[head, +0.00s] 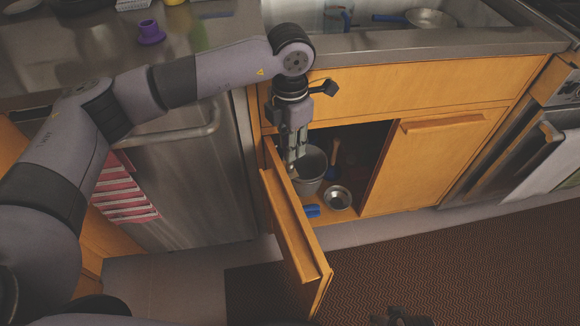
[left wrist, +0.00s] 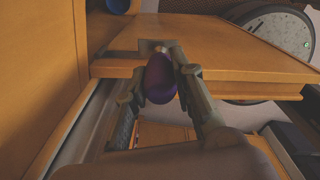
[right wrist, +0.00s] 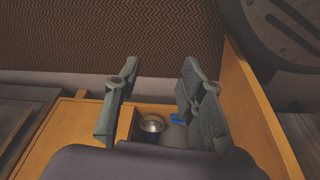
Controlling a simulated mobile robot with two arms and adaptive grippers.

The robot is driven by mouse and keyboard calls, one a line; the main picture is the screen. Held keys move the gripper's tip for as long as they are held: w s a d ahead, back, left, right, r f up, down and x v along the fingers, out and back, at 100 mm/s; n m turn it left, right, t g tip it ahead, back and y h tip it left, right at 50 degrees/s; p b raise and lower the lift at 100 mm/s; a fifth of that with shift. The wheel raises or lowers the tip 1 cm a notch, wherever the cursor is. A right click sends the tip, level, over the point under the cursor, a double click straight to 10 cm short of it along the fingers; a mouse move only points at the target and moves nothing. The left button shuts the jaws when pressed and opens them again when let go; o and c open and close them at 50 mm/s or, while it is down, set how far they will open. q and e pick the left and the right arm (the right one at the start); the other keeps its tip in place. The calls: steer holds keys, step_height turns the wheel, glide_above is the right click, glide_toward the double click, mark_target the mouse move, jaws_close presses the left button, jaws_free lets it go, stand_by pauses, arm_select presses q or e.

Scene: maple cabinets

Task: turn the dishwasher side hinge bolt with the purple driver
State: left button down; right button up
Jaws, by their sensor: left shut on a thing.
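The driver's tip end points away from the camera, toward a small pale hinge plate (left wrist: 148,46) at the door's edge. The bolt itself is hidden or too small to tell, and I cannot tell whether the tip touches it. My right gripper (right wrist: 155,80) is open and empty, its fingers wide apart in the right wrist view.
The dishwasher (head: 190,185) stands left of the cabinet, with a striped towel (head: 124,192). A purple holder (head: 151,33) stands on the counter. A brown mat (head: 430,260) covers the floor.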

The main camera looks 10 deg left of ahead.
arm_select(q)
steer(key=shift+m, duration=0.3)
steer(key=shift+m+b, duration=0.4)
steer(key=shift+m, duration=0.6)
steer(key=shift+m+b, duration=0.3)
steer(key=n, duration=0.3)
arm_select(e)
steer(key=r, duration=0.2)
steer(key=w+r, duration=0.1)
steer(key=r, duration=0.2)
arm_select(q)
steer(key=shift+r, duration=0.15)
arm_select(e)
steer(key=shift+w, duration=0.2)
